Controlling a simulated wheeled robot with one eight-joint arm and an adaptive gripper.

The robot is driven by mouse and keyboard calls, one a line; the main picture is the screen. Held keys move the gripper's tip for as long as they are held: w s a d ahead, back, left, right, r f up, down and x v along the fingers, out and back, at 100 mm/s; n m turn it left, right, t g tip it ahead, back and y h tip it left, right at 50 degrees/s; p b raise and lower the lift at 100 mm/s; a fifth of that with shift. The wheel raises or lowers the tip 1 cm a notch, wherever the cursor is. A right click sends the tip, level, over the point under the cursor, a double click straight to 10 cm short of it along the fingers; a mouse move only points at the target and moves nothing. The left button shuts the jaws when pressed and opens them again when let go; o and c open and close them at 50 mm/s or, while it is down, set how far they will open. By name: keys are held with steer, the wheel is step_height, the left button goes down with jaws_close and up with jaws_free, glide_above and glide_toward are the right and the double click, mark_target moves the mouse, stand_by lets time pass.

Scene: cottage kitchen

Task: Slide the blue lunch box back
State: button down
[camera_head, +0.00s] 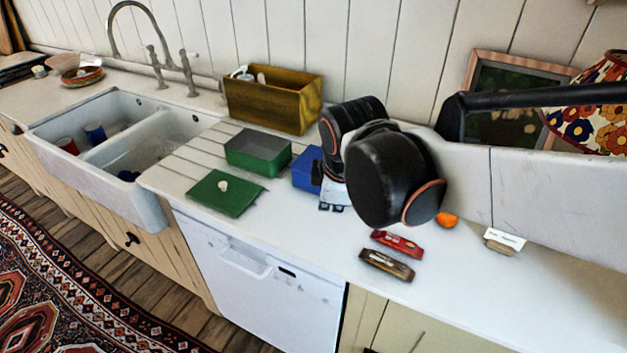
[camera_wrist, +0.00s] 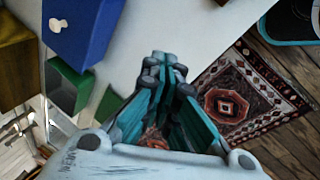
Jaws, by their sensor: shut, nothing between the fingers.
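The blue lunch box (camera_head: 305,171) stands on the white counter, right of the open green box. My arm hides its right part in the head view. In the wrist view the blue lunch box (camera_wrist: 92,30) is at the upper left, with a white knob on one face. My gripper (camera_head: 333,206) is low over the counter, at the front right of the blue box. In the wrist view my gripper (camera_wrist: 166,68) has its fingers together and empty, with a visible gap between them and the blue box.
An open green box (camera_head: 243,160) and its green lid (camera_head: 213,196) lie left of the blue box. A wooden box (camera_head: 268,108) stands behind. Red (camera_head: 398,242) and brown (camera_head: 387,265) bars and an orange (camera_head: 447,220) lie to the right. The sink (camera_head: 110,165) is far left.

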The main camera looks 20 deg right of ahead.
steer(key=w+a+f+n+g+h+p, duration=0.1)
steer(key=w+a+f+n+g+p, duration=0.15)
steer(key=w+n+p, duration=0.85)
steer(key=f+n+b, duration=0.1)
steer(key=f+b, duration=0.2)
steer(key=d+f+n+b, duration=0.1)
steer(key=f+b, duration=0.1)
steer(key=b, duration=0.1)
steer(key=f+b, duration=0.3)
steer(key=shift+s+d+f+n, duration=0.3)
steer(key=shift+s+d+n, duration=0.05)
steer(key=shift+s+n, duration=0.05)
steer(key=shift+w+d+f+b, duration=0.15)
steer(key=shift+w+d+b, duration=0.15)
steer(key=shift+w+d, duration=0.25)
steer(key=shift+w+d+f+b, duration=0.15)
steer(key=shift+w+d+b, duration=0.1)
steer(key=shift+w+d, duration=0.3)
steer(key=shift+w+d+r, duration=0.1)
steer(key=shift+w+d, duration=0.25)
steer(key=shift+d, duration=0.05)
steer(key=w+d, duration=0.6)
